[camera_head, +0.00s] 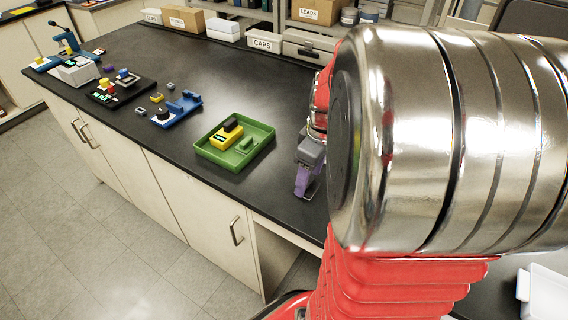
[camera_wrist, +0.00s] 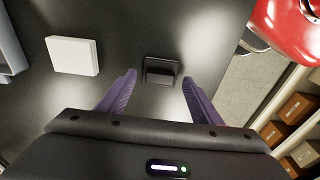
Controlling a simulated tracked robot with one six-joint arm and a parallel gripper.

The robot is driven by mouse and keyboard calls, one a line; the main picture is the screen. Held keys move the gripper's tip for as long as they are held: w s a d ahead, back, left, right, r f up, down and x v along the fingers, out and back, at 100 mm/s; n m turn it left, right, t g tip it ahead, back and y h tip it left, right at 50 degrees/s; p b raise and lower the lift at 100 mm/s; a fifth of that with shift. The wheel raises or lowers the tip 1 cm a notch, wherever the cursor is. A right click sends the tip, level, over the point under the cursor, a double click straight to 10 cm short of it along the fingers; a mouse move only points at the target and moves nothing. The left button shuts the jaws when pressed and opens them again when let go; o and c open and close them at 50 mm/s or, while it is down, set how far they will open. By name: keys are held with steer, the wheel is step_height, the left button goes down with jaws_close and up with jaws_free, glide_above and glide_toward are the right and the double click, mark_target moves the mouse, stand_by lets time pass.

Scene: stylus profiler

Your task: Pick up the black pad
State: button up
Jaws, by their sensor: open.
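A small black pad (camera_wrist: 161,70) lies on the dark bench top in the wrist view. My gripper (camera_wrist: 159,77) is open, and its two purple fingers appear either side of the pad in that picture. Bench surface shows between the pad and each finger. I cannot tell how high the fingertips are above the bench. In the head view my gripper (camera_head: 306,181) shows only partly beside my arm, near the front edge of the bench. My arm covers much of the right side there, and I cannot make out this pad in that view.
A white square block (camera_wrist: 72,56) lies left of the pad; the bench edge and floor are to its right. In the head view, a green tray (camera_head: 212,155) holds a yellow block (camera_head: 227,139) and smaller pieces. Small devices stand farther left; boxes line the back.

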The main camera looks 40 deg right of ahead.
steer(key=shift+f, duration=0.5)
steer(key=c, duration=1.1)
